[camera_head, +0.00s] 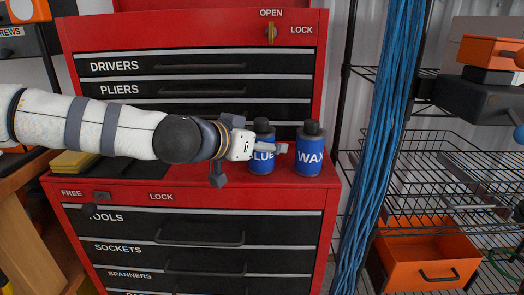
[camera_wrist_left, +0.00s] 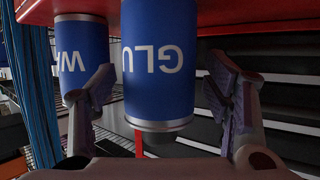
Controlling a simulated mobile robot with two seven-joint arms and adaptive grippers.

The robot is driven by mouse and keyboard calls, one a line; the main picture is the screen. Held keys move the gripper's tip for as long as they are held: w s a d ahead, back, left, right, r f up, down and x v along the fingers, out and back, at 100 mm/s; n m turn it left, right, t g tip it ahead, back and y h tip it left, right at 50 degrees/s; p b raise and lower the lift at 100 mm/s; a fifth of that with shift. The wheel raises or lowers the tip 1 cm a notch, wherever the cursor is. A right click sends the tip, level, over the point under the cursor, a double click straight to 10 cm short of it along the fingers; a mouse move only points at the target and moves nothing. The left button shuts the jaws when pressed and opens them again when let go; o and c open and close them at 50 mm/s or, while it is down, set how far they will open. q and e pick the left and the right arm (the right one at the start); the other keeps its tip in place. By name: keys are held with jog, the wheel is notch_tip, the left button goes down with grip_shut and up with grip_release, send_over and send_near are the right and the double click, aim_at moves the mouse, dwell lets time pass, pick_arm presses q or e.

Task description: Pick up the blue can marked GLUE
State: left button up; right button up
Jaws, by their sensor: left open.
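The blue can marked GLUE (camera_head: 261,165) stands upright on the red tool chest's ledge, with a dark cap. My left gripper (camera_head: 273,149) crosses in front of it and hides part of its label in the head view. In the left wrist view, which is upside down, the GLUE can (camera_wrist_left: 158,62) sits between the two spread fingers of my left gripper (camera_wrist_left: 162,98). The gripper is open, and gaps show between the fingers and the can. My right gripper is not in view.
A blue can marked WAX (camera_head: 309,156) stands close on the right of the GLUE can; it also shows in the left wrist view (camera_wrist_left: 75,55). Drawers of the red chest (camera_head: 180,191) rise behind. Yellow sponges (camera_head: 73,163) lie on the left. Blue cables (camera_head: 385,120) hang at right.

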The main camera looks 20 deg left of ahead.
pick_arm(q)
jog(key=shift+r, duration=0.15)
jog(key=c, duration=1.5)
